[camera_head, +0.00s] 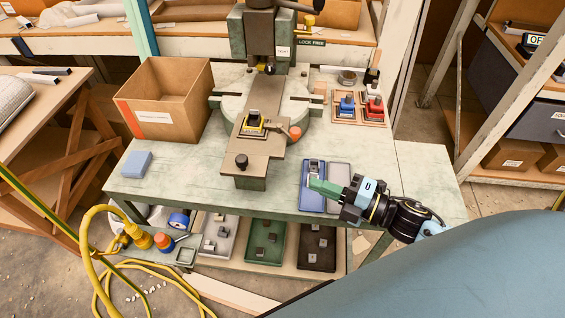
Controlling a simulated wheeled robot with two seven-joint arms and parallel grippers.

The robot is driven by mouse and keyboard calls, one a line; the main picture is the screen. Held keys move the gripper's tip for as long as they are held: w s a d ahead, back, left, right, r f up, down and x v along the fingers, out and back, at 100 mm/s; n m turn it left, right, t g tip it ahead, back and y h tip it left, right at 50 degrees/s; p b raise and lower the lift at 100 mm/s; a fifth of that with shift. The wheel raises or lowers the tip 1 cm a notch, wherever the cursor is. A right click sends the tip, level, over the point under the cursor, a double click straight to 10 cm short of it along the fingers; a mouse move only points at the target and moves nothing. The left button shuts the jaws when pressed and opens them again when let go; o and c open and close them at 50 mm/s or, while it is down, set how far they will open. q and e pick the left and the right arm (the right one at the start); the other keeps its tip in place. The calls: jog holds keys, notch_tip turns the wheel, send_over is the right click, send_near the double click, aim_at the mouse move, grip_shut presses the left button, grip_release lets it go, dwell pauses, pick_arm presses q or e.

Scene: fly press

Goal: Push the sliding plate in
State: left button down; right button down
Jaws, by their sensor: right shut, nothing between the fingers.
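The sliding plate (256,146) is a long brown-grey metal plate on the fly press (262,38). It runs forward from the round press base and sticks out toward the front of the table. A black knob (241,161) stands near its front end. My right gripper (313,183) has green fingers, shut and empty. It is to the right of the plate's front end, apart from it, over or at the blue tray (312,204). My left gripper is not in view.
An open cardboard box (165,100) stands left of the press. A blue block (136,164) lies at the front left. A grey tray (340,174) is beside the blue one. Red and blue stamps (373,108) sit at the right. The table front before the plate is clear.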

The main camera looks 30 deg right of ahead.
aim_at(269, 159)
jog(key=w+a+n+g+y, duration=0.1)
jog(key=w+a, duration=0.3)
jog(key=w, duration=0.5)
jog(key=shift+w+a+n+y+p, duration=0.3)
jog(key=shift+a+n+p, duration=0.1)
jog(key=shift+n, duration=0.2)
jog(key=shift+d, duration=0.1)
